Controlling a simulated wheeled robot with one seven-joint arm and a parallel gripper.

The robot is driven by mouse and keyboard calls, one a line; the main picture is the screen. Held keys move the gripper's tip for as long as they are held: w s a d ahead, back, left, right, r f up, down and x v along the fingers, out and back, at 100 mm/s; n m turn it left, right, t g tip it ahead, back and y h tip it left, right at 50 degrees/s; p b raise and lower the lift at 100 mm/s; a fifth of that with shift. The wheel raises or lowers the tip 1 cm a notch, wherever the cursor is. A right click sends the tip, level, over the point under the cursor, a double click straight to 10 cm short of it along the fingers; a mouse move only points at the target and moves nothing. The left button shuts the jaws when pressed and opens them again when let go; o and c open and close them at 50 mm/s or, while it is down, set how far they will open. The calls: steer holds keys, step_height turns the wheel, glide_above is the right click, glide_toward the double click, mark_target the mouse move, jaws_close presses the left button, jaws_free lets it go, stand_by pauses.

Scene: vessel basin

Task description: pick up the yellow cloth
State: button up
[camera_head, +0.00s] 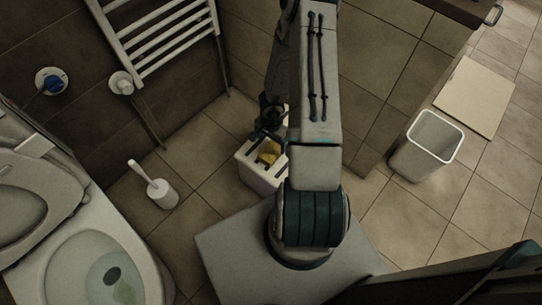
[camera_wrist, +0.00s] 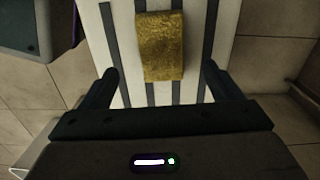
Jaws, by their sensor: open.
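The yellow cloth (camera_wrist: 161,47) lies on top of a white slatted stool or box (camera_wrist: 221,22) with dark gaps. In the wrist view it sits between my two fingers and a little beyond their tips. My gripper (camera_wrist: 158,80) is open, with a finger on either side of the cloth's near end and apart from it. In the head view the cloth (camera_head: 268,152) shows as a small yellow patch on the white box (camera_head: 262,178), partly hidden by my arm. My gripper (camera_head: 270,128) is over the far side of the box there, small and dark.
A toilet (camera_head: 85,262) stands at the left, with a white toilet brush holder (camera_head: 162,193) near it. A towel radiator (camera_head: 165,40) is on the back wall. A white bin (camera_head: 427,146) and a pale flat mat (camera_head: 476,97) are at the right. Tiled floor between is clear.

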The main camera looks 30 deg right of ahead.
mark_target(271, 151)
steer(key=shift+w+f+b, duration=0.1)
steer(key=shift+f+b, duration=2.55)
steer(key=shift+f, duration=0.9)
steer(key=shift+r, duration=0.1)
steer(key=c, duration=1.1)
